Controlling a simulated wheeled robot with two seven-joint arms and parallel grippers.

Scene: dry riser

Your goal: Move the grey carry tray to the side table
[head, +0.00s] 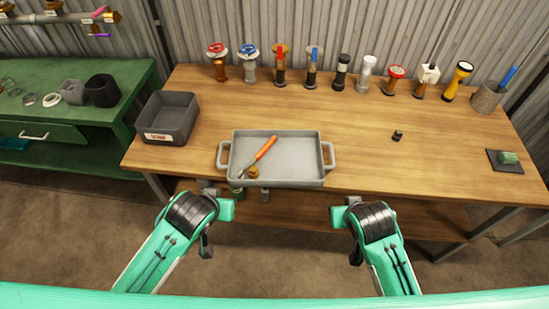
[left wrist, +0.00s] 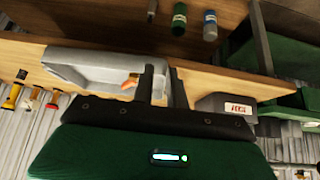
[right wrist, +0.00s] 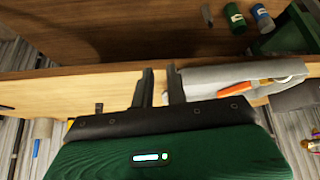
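The grey carry tray (head: 300,173) lies flat at the front edge of the wooden workbench, with a handle at each end. An orange-handled screwdriver (head: 265,149) and a small brass-coloured part (head: 253,173) lie in it. The tray also shows in the left wrist view (left wrist: 85,70) and right wrist view (right wrist: 215,76). My left gripper (left wrist: 160,78) is open in front of the tray's left end, near that handle. My right gripper (right wrist: 160,78) is open, in front of and right of the tray's right end. Both look empty. A green table (head: 120,130), perhaps the side table, stands at the left.
A dark grey labelled bin (head: 168,118) stands left of the tray. Several valves and torches (head: 311,68) line the workbench's back. A gap separates the tables.

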